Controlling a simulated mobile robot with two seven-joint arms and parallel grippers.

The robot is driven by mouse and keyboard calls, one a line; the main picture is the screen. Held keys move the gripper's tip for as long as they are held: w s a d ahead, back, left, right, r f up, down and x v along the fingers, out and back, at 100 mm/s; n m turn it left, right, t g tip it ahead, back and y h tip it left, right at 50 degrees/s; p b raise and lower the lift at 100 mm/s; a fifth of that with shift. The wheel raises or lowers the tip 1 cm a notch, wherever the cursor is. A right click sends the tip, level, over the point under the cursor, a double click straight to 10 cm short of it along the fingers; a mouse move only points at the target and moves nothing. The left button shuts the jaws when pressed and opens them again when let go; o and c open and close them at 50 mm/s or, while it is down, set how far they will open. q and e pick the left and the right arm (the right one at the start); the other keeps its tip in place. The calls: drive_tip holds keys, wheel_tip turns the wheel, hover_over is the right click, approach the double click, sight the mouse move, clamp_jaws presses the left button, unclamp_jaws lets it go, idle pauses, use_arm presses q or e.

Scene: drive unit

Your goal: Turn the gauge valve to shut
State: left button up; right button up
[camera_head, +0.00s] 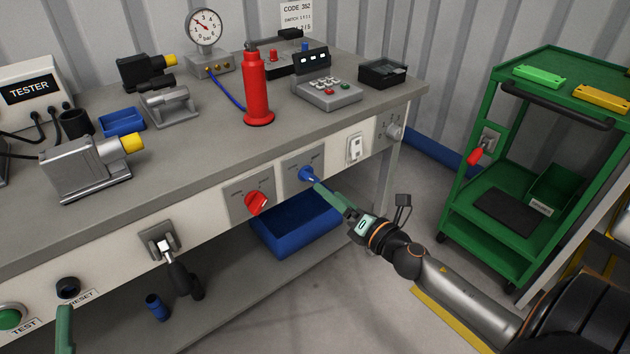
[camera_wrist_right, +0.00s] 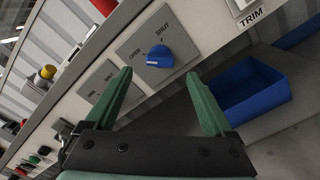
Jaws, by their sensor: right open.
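A blue knob (camera_head: 306,174) sits on a grey plate on the bench's front panel. In the right wrist view the blue knob (camera_wrist_right: 159,57) has OPEN and SHUT printed beside it and a white mark on its left side, nearer OPEN. My right gripper (camera_head: 328,192) is in front of it, green fingers pointing at it. In the wrist view the right gripper (camera_wrist_right: 159,76) is open and empty, with the knob just beyond and between its fingertips, apparently not touched. A round pressure gauge (camera_head: 205,26) stands on the bench. One green finger of my left gripper (camera_head: 65,328) shows at the lower left.
A red knob (camera_head: 257,203) is on the plate to the left. A white switch (camera_head: 354,148) and grey dial (camera_head: 394,131) are to the right. A blue bin (camera_head: 298,226) lies below the panel. A green cart (camera_head: 470,208) stands right, with open floor between.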

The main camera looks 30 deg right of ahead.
sight(314, 181)
drive_tip(key=shift+w+a, duration=0.15)
drive_tip(key=shift+w, duration=1.55)
drive_tip(key=shift+w+a, duration=0.1)
drive_tip(key=shift+w, duration=1.55)
drive_tip(key=c, duration=1.4)
